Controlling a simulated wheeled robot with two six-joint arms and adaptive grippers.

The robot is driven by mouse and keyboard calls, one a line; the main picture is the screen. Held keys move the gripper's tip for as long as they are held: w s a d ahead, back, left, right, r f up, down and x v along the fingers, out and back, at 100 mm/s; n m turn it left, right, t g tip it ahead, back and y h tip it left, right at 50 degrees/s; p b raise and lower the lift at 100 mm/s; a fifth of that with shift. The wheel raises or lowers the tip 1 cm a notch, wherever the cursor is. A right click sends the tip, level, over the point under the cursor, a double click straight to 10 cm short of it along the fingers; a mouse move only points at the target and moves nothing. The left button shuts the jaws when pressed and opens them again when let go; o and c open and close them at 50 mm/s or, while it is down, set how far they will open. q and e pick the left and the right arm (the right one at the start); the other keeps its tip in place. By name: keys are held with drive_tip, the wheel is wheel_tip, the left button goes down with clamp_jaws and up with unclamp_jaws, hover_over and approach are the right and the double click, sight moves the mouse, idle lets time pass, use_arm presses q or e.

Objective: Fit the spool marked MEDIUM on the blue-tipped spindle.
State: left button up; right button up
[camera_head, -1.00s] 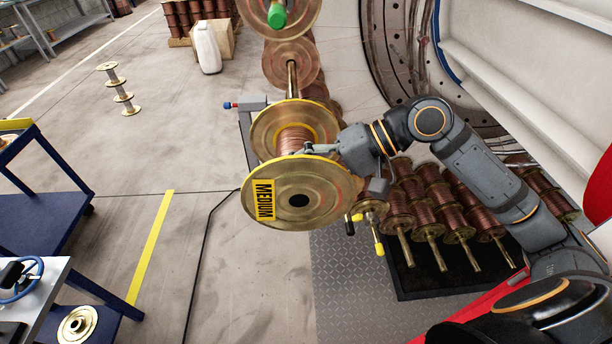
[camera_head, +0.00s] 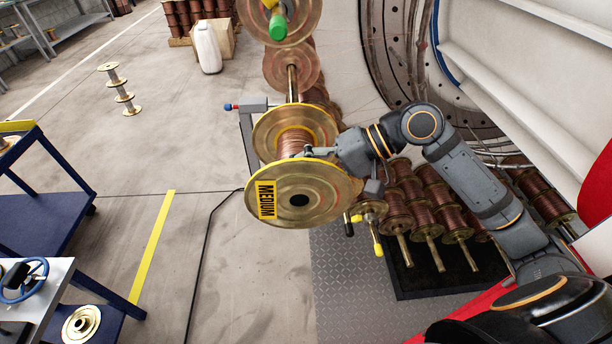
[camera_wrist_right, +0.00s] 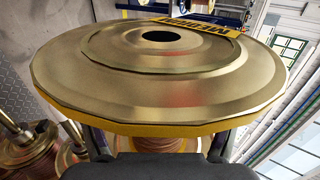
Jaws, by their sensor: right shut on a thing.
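The MEDIUM spool (camera_head: 330,205) is brass with a copper winding and a yellow label on its near flange. It also shows large in the right wrist view (camera_wrist_right: 100,90). My right gripper (camera_head: 308,152) is shut on its winding, between the flanges, from the right. A bare metal spindle (camera_head: 292,80) runs toward the spool's far flange; its end is hidden, so I cannot tell whether it enters the bore. A small blue tip with red beside it (camera_head: 229,107) shows left of the spool. I cannot tell which spindle carries a blue tip. My left gripper is not in view.
A green tip (camera_head: 278,25) stands out from a spool at the top. Yellow (camera_head: 378,249) and black (camera_head: 349,229) tips show below right of the held spool. Several copper spools (camera_head: 425,205) lie in a dark tray at right. The floor at left is mostly clear.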

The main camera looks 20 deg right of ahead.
sight(310, 135)
drive_tip(key=shift+w+d+r+p, duration=0.15)
drive_tip(key=shift+w+p, duration=0.3)
drive_tip(key=shift+w, duration=0.05)
drive_tip(key=shift+w+d+r+p, duration=0.1)
drive_tip(key=shift+w+r+p, duration=0.05)
drive_tip(key=shift+w+p, duration=0.3)
idle(0.5)
drive_tip(key=shift+w+d+r, duration=0.1)
drive_tip(key=shift+w, duration=0.2)
drive_tip(key=shift+w+d+p, duration=0.3)
drive_tip(key=shift+w+p, duration=0.25)
drive_tip(key=shift+w, duration=0.45)
drive_tip(key=shift+w+d+p, duration=0.25)
drive_tip(key=shift+w+p, duration=0.25)
drive_tip(key=shift+w, duration=0.55)
drive_tip(key=shift+w+d+p, duration=0.3)
drive_tip(key=shift+w+p, duration=0.25)
drive_tip(key=shift+w, duration=0.45)
drive_tip(key=shift+w+d+p, duration=0.15)
drive_tip(key=shift+w+p, duration=0.05)
drive_tip(key=shift+w, duration=0.35)
drive_tip(key=shift+w+d+p, duration=0.15)
drive_tip(key=shift+w, duration=0.35)
